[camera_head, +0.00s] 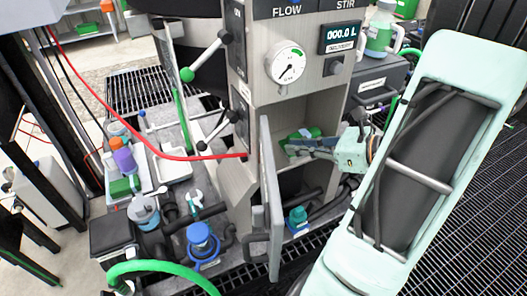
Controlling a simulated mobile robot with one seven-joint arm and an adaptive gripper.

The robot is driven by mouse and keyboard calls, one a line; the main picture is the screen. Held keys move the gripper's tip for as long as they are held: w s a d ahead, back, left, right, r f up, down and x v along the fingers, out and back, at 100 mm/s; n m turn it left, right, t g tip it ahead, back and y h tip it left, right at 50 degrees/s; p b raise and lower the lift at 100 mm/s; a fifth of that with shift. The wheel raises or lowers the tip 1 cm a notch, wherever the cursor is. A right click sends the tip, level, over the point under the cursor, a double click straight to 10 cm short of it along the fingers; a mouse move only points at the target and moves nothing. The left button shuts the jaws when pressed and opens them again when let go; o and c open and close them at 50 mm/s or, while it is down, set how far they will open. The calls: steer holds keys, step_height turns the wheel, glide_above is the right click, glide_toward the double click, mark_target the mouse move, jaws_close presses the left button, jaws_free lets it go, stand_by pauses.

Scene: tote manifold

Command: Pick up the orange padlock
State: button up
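I cannot make out an orange padlock anywhere in the head view. My gripper (291,147) reaches from the right into the open compartment of the grey cabinet (238,190). Its fingers point left, close to a green object (305,133) in the compartment. I cannot tell whether they touch it or how far apart the fingers are. The cabinet door (271,205) stands open, its edge towards me, and hides part of the inside.
A tray (150,182) with bottles stands at left. Blue-topped valves (201,240) and dark pipes sit low in front. A red hose (180,157) and a green hose (160,266) cross the area. A gauge (286,64) is above the compartment. Grating is open at right.

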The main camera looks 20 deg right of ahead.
steer(key=shift+x, duration=3.5)
steer(key=shift+w+d, duration=0.1)
jaws_close()
steer(key=shift+r, duration=0.15)
